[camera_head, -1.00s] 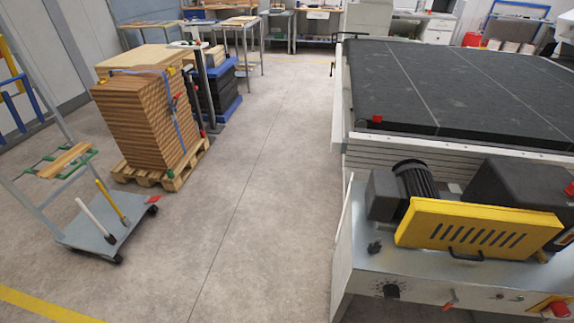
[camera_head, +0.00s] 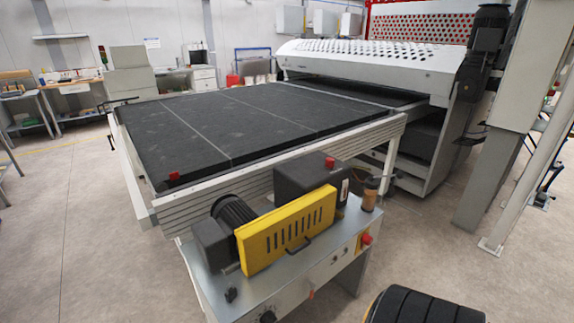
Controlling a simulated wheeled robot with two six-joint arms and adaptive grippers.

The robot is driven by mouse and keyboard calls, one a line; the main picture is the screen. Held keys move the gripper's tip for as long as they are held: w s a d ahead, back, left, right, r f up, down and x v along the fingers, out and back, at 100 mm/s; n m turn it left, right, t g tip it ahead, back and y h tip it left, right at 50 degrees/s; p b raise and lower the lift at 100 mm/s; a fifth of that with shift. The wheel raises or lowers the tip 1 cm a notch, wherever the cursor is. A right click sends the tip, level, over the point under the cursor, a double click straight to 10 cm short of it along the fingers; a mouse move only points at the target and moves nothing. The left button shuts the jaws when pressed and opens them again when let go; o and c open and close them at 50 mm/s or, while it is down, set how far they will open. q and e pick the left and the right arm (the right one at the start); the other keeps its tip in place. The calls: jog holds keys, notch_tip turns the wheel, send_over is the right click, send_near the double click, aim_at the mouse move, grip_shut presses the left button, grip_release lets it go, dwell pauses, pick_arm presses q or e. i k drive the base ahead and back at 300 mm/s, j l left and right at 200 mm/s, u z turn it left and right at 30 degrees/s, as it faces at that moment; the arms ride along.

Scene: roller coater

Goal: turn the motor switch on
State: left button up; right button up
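The control panel (camera_head: 322,272) is the front face of a grey metal bench at the near end of the machine. It carries a black rotary knob (camera_head: 267,317) at the lower left, cut by the picture's bottom edge. A small red-tipped lever (camera_head: 311,294), small buttons (camera_head: 335,260) and a red mushroom button (camera_head: 366,238) on a yellow plate also show. I cannot tell which control is the motor switch, or its setting. On the bench top stand a black finned motor (camera_head: 235,212) and a yellow slotted guard (camera_head: 287,229). Neither gripper is in view.
A dark conveyor bed (camera_head: 240,125) runs back to a white perforated hood (camera_head: 375,62). A grey post (camera_head: 500,140) stands at right. A black ribbed round object (camera_head: 425,306) is at the bottom right. The floor (camera_head: 80,230) is clear at left.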

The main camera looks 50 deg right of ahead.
aim_at(367, 239)
jog(key=z, duration=1.7)
